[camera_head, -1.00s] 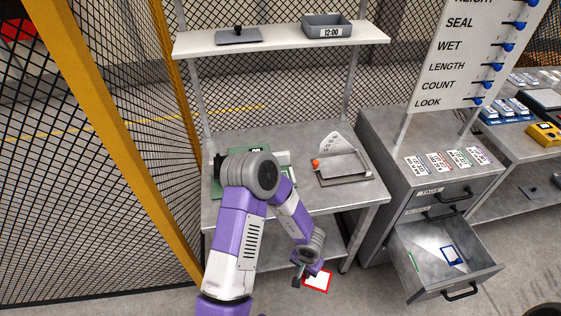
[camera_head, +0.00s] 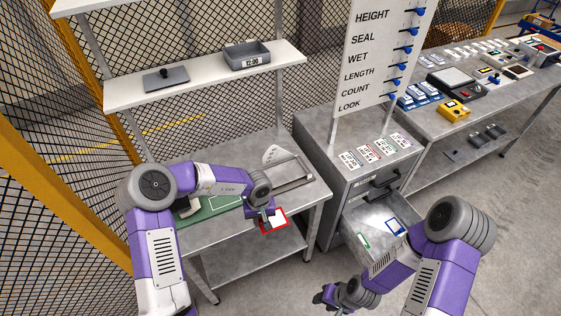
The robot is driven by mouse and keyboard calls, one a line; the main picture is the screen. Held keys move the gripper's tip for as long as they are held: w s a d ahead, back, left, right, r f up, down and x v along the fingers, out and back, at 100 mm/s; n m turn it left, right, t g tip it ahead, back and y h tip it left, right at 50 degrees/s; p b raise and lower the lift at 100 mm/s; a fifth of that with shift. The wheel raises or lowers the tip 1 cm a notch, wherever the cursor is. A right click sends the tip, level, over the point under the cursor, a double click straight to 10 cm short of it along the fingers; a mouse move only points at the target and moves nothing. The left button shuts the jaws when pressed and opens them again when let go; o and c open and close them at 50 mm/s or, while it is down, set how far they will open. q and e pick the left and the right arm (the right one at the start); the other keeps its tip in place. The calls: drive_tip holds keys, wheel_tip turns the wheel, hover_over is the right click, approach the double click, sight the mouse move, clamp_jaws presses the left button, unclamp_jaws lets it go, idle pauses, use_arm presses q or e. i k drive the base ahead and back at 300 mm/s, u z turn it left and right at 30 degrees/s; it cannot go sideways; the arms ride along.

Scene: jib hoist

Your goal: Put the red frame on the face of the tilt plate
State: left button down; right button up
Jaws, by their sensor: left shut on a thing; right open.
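The red frame (camera_head: 280,227), with a white inside, is held in my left gripper (camera_head: 267,218). It hangs at the front edge of the steel table; the gripper hides part of it. The tilt plate (camera_head: 292,178) is a grey tray-like plate on the right part of the table, with a white angle scale (camera_head: 271,154) at its back left. My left forearm covers its near left part. The red frame is apart from it, nearer to me. My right gripper (camera_head: 324,296) is low at the bottom, away from the table, open and empty.
An open drawer (camera_head: 366,222) holds a blue frame (camera_head: 396,227) and a green frame (camera_head: 364,240). A green mat (camera_head: 208,211) lies on the table behind my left arm. A shelf (camera_head: 200,78) spans above. A sign board (camera_head: 380,50) stands right of the table.

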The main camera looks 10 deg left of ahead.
sight(284, 173)
drive_tip(key=i, duration=0.9)
